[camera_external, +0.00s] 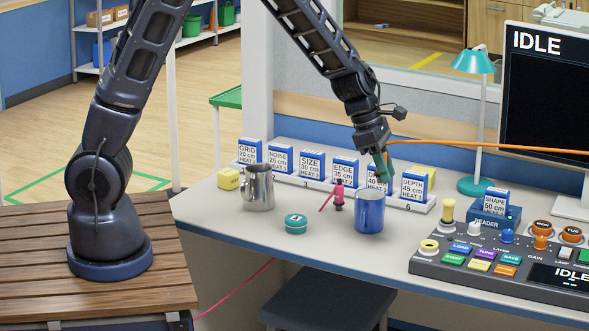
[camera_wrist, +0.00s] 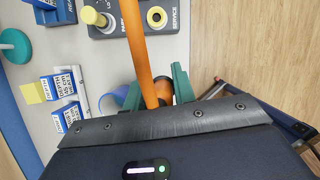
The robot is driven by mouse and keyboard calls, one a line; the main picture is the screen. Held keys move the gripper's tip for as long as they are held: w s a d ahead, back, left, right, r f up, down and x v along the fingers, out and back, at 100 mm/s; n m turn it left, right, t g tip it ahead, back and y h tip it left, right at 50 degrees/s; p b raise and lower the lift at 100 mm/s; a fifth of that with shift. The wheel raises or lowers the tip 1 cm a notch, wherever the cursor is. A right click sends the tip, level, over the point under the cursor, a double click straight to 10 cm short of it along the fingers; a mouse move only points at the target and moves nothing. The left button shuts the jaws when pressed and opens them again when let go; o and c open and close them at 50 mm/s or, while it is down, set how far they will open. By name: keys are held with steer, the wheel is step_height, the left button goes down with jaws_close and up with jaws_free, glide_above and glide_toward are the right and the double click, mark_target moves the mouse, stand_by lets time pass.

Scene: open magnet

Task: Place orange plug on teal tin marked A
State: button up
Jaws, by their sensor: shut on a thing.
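The teal tin (camera_external: 296,226) is a low round tin with a small white mark on its lid; the letter is too small to read. It stands on the near part of the desk, left of the blue mug. My gripper (camera_external: 386,180) points down above and behind the mug, to the right of the tin and apart from it. In the wrist view its teal fingers (camera_wrist: 160,92) are shut on the orange plug (camera_wrist: 163,88), with the orange cable (camera_wrist: 138,45) running away from it. The plug's lower end is hidden by my gripper body. The tin is not in the wrist view.
The blue mug (camera_external: 369,215) stands just below my gripper. A pink-and-black item (camera_external: 338,197) and a metal pitcher (camera_external: 258,188) are nearby. A rack (camera_external: 420,206) of blue-and-white cards runs behind. The orange cable (camera_external: 480,147) stretches right. The control panel (camera_external: 450,262) is at right.

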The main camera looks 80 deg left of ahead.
steer(key=shift+s+a+r, duration=0.1)
steer(key=shift+a+r, duration=0.1)
steer(key=shift+a, duration=0.1)
steer(key=s+a+r+m+g+h, duration=0.1)
steer(key=s+a+m+g+h, duration=0.15)
steer(key=s+a+m, duration=0.65)
steer(key=r+m+g, duration=0.2)
steer(key=m+g, duration=0.1)
steer(key=m, duration=0.4)
glide_above(295, 223)
steer(key=a, duration=0.2)
steer(key=shift+y, duration=0.45)
steer(key=f, duration=1.9)
steer(key=shift+w+d+f, duration=0.15)
steer(key=shift+w+d, duration=0.05)
steer(key=shift+w, duration=0.1)
steer(key=shift+f, duration=0.15)
steer(key=o, duration=1)
